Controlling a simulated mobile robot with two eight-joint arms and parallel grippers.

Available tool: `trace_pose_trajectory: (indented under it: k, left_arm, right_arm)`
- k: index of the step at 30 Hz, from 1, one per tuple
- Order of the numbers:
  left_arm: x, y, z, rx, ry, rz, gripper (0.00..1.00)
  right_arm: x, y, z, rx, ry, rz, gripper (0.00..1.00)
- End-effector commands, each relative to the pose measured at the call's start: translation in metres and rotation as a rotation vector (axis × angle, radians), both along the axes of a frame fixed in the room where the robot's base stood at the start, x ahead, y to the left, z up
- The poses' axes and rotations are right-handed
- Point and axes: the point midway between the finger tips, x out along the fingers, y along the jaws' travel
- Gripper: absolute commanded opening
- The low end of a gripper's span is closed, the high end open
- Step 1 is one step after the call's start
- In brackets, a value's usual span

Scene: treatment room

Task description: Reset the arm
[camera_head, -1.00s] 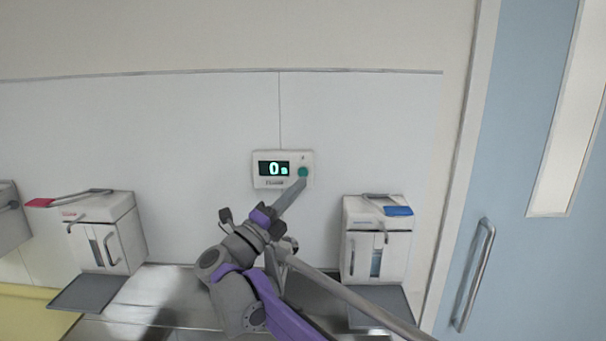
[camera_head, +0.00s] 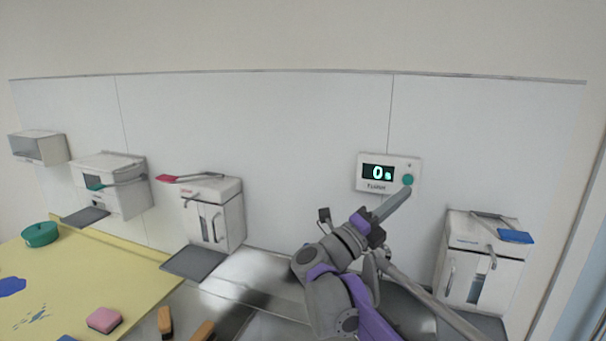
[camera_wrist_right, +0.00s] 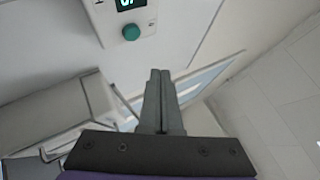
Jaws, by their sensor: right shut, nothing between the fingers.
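My right arm with purple and grey links reaches up in front of the wall in the head view. My right gripper (camera_head: 398,203) is shut and empty, with its tips just below the green button (camera_head: 408,179) of the white wall timer (camera_head: 390,187). The timer's display reads 0s. In the right wrist view the shut fingers (camera_wrist_right: 160,74) point up the picture, and the green button (camera_wrist_right: 131,32) is to their upper left, apart from them in that picture. Whether the tips touch the timer is hard to tell in the head view. My left gripper is not in view.
Wall dispensers with red (camera_head: 214,222), blue (camera_head: 467,276) and green (camera_head: 122,203) levers hang along the wall. A steel counter (camera_head: 262,272) lies below. A yellow surface (camera_head: 88,275) at left bears a green round container (camera_head: 40,233), a pink block (camera_head: 104,319) and blue patches.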

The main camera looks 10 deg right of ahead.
Motion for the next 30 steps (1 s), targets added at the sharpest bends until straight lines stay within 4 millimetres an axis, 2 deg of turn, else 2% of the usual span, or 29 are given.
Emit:
trace_pose_trajectory:
  k: [4, 8, 11, 14, 17, 20, 22, 27, 30]
  left_arm:
    - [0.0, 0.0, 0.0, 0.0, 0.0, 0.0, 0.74]
    - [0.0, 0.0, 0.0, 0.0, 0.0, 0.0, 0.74]
    - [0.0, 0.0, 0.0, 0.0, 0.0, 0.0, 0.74]
    - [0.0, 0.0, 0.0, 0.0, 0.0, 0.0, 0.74]
    - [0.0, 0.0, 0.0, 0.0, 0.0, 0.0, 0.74]
    - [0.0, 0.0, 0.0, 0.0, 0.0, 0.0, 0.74]
    - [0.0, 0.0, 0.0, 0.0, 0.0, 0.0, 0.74]
    - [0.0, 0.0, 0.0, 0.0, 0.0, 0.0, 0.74]
    - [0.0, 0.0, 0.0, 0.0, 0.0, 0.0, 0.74]
  right_arm:
    - [0.008, 0.008, 0.006, -0.065, 0.077, 0.101, 0.0]
    - [0.021, 0.036, 0.007, -0.213, 0.256, 0.299, 0.0]
    - [0.025, 0.068, -0.01, -0.359, 0.442, 0.463, 0.0]
    - [0.018, 0.101, -0.043, -0.507, 0.645, 0.612, 0.0]
    - [0.0, 0.131, -0.09, -0.651, 0.864, 0.747, 0.0]
    - [-0.03, 0.152, -0.15, -0.787, 1.101, 0.867, 0.0]
    - [-0.059, 0.16, -0.196, -0.873, 1.272, 0.946, 0.0]
    - [-0.139, 0.159, -0.297, -1.022, 1.664, 1.096, 0.0]
    - [-0.184, 0.149, -0.341, -1.073, 1.858, 1.162, 0.0]
